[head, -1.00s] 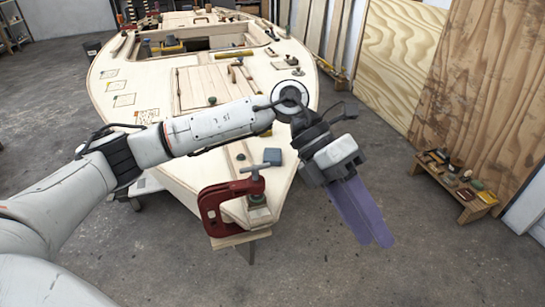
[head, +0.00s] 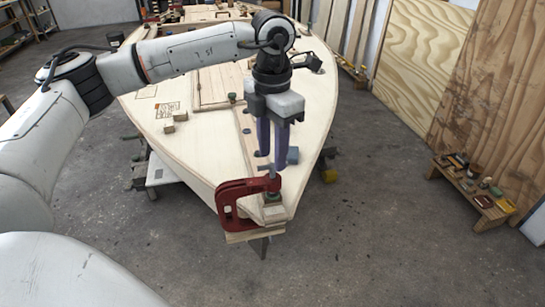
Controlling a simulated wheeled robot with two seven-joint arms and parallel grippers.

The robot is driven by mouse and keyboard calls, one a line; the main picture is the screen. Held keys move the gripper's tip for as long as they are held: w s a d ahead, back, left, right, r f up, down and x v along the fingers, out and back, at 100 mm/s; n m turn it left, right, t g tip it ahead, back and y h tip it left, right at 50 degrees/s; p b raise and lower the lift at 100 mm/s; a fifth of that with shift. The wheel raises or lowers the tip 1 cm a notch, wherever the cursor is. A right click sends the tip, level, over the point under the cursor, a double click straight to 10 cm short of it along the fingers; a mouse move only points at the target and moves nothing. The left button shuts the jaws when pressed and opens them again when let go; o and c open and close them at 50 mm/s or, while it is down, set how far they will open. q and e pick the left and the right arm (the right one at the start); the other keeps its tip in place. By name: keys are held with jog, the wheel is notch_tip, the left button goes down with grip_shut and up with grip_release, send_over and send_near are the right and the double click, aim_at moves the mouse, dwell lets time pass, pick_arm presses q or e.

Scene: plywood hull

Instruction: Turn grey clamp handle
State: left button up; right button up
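A red C-clamp (head: 232,198) grips the pointed near end of the plywood hull (head: 190,140). Its grey handle (head: 267,168) is a bar on top of the clamp's screw. My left gripper (head: 271,160) points down over the clamp, its two purple fingers apart with a gap between them. The fingertips are close to the handle and partly overlap it in the picture. I cannot tell whether they touch it. My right gripper is not in view.
A blue-grey block (head: 292,155) lies on the hull just right of the fingers. Small wooden blocks (head: 175,121) lie on the hull at left. A low wooden bench (head: 470,190) with small items stands at right. The floor between is clear.

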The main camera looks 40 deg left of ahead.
pick_arm(q)
jog(key=shift+f, duration=1.25)
grip_shut()
jog(key=shift+n, duration=1.5)
grip_release()
